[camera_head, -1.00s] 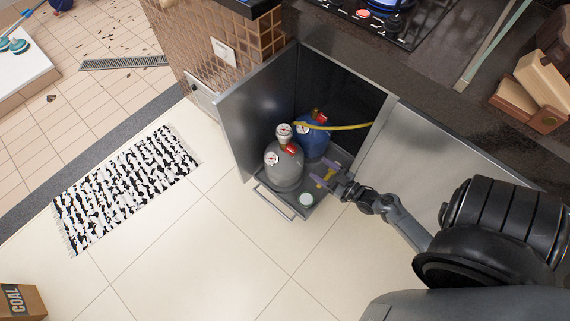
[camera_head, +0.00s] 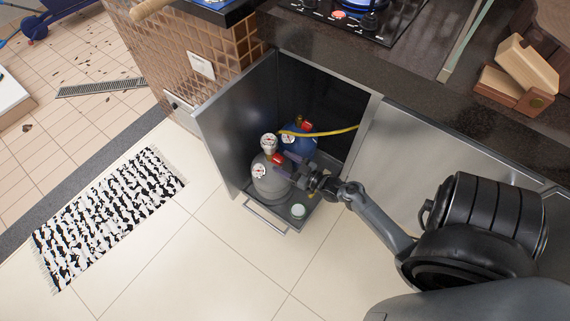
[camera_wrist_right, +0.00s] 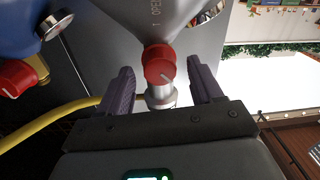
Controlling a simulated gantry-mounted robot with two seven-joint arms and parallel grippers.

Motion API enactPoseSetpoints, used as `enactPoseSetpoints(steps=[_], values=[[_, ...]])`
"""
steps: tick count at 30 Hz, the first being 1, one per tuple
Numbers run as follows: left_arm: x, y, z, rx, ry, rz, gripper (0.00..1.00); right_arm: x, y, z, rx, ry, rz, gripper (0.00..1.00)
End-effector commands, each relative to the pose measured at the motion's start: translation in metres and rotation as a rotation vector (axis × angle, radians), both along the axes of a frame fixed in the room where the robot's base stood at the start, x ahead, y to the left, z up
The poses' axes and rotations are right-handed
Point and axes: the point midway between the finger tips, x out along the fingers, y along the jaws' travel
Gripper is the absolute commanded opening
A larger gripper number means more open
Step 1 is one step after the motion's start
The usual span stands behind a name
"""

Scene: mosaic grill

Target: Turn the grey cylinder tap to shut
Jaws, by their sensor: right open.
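In the right wrist view, the red tap (camera_wrist_right: 160,66) lies between the two open purple fingers of my right gripper (camera_wrist_right: 161,92), with gaps on both sides. Part of the cylinder's grey top (camera_wrist_right: 163,18) shows above it, with "OPEN" lettering. My left gripper is not in view.
A blue cylinder (camera_head: 299,148) with its own red tap (camera_head: 306,127) and a yellow hose (camera_head: 335,130) stands close behind. The open cabinet door (camera_head: 222,125) bounds the left side. A small round green-white thing (camera_head: 297,211) is on the cabinet floor.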

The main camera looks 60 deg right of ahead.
Motion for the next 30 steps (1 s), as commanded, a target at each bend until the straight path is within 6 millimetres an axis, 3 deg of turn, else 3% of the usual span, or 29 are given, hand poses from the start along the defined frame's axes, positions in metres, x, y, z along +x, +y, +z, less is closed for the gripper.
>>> enactPoseSetpoints(steps=[9,21,30], values=[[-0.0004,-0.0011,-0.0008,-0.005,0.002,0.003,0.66,0.0021,-0.0002,0.0002,0.0,0.001,0.0,0.65],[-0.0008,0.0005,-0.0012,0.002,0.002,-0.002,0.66,0.002,-0.0001,0.0001,0.0,0.001,0.0,0.09],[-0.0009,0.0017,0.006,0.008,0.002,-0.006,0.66,0.0022,-0.0002,0.002,0.047,-0.002,0.001,0.09]])
